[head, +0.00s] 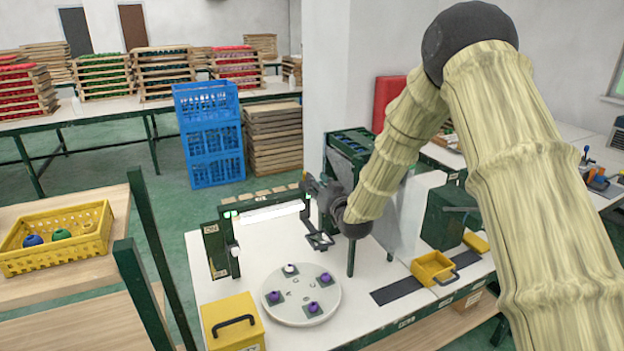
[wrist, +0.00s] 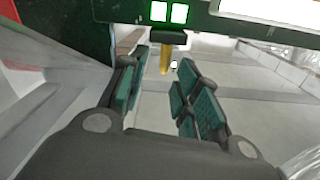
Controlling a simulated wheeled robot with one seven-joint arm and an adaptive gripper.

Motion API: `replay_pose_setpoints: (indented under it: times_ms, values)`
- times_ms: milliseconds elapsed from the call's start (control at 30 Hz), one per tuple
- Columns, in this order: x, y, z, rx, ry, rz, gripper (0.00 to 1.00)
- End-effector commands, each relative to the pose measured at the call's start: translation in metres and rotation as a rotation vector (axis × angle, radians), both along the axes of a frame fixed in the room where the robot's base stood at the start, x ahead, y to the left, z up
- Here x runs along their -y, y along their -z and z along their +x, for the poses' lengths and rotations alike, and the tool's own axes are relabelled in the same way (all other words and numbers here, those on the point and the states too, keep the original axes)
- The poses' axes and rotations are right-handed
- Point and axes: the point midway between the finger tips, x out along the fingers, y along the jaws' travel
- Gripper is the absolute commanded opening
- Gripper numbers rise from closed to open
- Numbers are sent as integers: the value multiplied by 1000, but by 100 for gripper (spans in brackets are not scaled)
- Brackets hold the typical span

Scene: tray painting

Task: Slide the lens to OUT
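My gripper (wrist: 158,85) is open in the wrist view, its two teal-padded fingers apart. A yellow peg (wrist: 166,59) under a dark block (wrist: 167,37) shows in the gap, near the fingertips. It hangs below a green beam (wrist: 110,10) with two lit squares. I see no clear contact with the peg. In the head view my gripper (head: 308,190) is beside the right end of the green frame (head: 222,245) with the bright strip. A dark square frame (head: 320,240) shows just below it; I cannot tell whether this is the lens. No OUT marking is legible.
A round pale plate (head: 325,296) with several purple-topped pieces lies in front of the frame. A yellow box (head: 232,322) stands front left, and a yellow bin (head: 433,267) is right. A green machine (head: 350,145) stands behind my gripper. Some white tabletop is clear.

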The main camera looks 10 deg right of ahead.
Motion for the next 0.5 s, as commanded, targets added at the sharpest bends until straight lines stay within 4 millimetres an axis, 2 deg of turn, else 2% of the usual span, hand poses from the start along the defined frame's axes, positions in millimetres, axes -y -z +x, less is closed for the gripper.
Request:
replay_pose_setpoints:
  times_ms: [200,400,500]
  values:
    - [7,0,-38,-2,0,2,32]
    - [12,1,-59,-2,0,1,32]
    - [13,0,-64,0,0,1,32]
